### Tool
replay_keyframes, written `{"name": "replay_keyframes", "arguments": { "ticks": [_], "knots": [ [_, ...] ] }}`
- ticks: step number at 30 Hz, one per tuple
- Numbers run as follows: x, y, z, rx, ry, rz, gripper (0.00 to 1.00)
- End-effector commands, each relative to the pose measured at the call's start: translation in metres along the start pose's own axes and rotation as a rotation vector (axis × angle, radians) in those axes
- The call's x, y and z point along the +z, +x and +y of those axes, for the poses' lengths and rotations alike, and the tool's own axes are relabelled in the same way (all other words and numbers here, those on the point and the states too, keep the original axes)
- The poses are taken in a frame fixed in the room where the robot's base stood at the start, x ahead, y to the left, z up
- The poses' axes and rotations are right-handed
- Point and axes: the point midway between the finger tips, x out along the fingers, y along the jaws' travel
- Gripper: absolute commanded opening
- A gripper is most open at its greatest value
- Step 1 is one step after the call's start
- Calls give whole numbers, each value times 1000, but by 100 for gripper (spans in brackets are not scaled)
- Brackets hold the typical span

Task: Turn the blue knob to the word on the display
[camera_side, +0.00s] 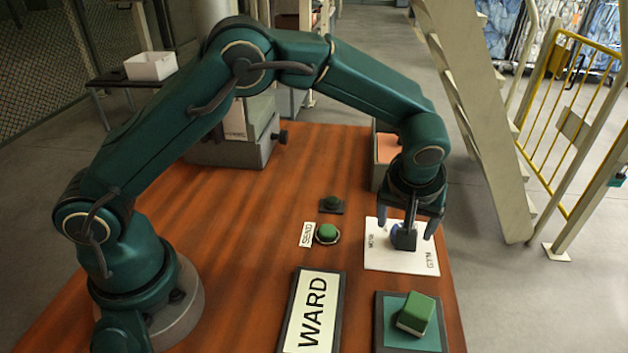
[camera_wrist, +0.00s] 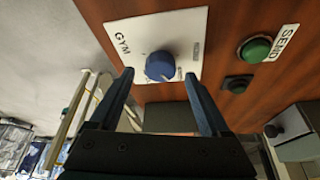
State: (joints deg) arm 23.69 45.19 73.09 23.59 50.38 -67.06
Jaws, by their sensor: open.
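The blue knob (camera_side: 403,238) stands on a white plate (camera_side: 400,263) near the table's right edge; the wrist view shows the knob (camera_wrist: 160,66) from above. The plate (camera_wrist: 185,27) has GYM at one side and smaller words at the other, too small to read surely. A pale mark shows at the knob's lower edge; where it points is unclear. The display (camera_side: 313,312) reads WARD. My gripper (camera_side: 407,228) is open and points down over the plate. Its fingers are on either side of the knob in the wrist view (camera_wrist: 158,77); I cannot tell whether they touch it.
A green SEND button (camera_side: 327,233) and a small dark-based button (camera_side: 332,204) lie left of the plate. A green block (camera_side: 415,315) rests on a dark-framed teal pad (camera_side: 390,335) in front. An open box (camera_side: 386,150) stands behind my gripper. Bare table lies to the left.

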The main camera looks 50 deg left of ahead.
Motion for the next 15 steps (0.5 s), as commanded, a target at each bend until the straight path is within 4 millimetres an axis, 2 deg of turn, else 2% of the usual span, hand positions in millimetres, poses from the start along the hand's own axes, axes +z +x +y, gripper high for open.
{"name": "replay_keyframes", "arguments": {
  "ticks": [1, 6, 15],
  "knots": [
    [0, -9, 0, 3, 0, 1, 81],
    [0, -28, 0, 1, 1, 2, 81],
    [0, -33, 0, 0, 1, 0, 81]
  ]
}}
